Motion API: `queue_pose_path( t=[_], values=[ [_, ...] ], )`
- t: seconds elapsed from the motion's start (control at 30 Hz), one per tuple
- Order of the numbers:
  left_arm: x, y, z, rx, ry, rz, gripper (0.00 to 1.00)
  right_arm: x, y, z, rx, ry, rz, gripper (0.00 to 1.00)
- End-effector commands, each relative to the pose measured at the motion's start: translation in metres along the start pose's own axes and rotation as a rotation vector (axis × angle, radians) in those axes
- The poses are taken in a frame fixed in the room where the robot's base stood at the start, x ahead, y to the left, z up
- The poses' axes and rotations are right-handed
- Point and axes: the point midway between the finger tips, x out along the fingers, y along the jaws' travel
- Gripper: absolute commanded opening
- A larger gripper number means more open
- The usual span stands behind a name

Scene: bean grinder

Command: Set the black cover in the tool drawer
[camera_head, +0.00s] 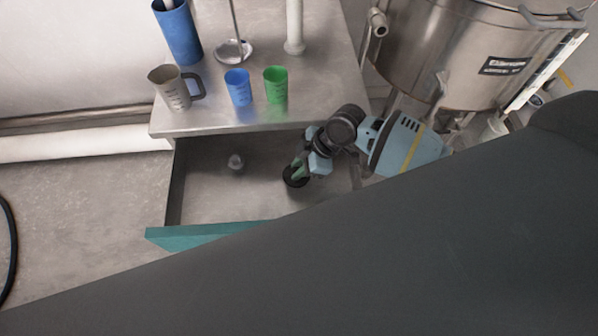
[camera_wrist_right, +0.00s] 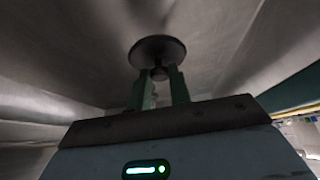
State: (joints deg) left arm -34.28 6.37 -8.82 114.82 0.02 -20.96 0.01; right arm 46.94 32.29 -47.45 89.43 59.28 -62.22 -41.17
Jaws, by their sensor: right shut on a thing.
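The black cover (camera_head: 295,181) is a small dark disc with a knob, seen inside the open tool drawer (camera_head: 215,205), towards its right side. My right gripper (camera_head: 299,172) is shut on the cover's knob. In the right wrist view the cover (camera_wrist_right: 157,51) sits at the tips of the green fingers of my right gripper (camera_wrist_right: 158,85), with its disc beyond them. I cannot tell whether the cover touches the drawer floor. The drawer has a teal front, partly hidden by a large dark shape. My left gripper is not in view.
On the metal table (camera_head: 215,118) above stand a grey jug (camera_head: 170,90), a blue cup (camera_head: 238,87) and a green cup (camera_head: 276,85). A large steel vessel (camera_head: 455,50) stands at the right.

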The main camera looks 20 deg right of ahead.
Motion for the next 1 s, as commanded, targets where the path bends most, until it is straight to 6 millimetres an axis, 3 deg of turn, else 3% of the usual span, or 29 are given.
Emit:
queue_pose_path(
  t=[0.23,0.63,0.67,0.8,1.0],
  values=[
    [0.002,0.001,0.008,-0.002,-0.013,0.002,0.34,0.029,-0.002,0.017,0.002,-0.003,-0.004,0.00],
    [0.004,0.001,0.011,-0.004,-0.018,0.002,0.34,0.033,-0.001,0.019,0.001,-0.001,-0.002,0.00],
    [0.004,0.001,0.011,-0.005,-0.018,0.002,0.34,0.033,-0.001,0.019,0.001,-0.002,-0.002,0.21],
    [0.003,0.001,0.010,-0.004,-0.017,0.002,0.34,0.032,-0.001,0.019,0.001,-0.001,-0.002,0.39],
    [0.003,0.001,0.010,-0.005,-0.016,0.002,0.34,0.032,-0.001,0.019,0.001,-0.001,-0.002,0.41]
  ],
)
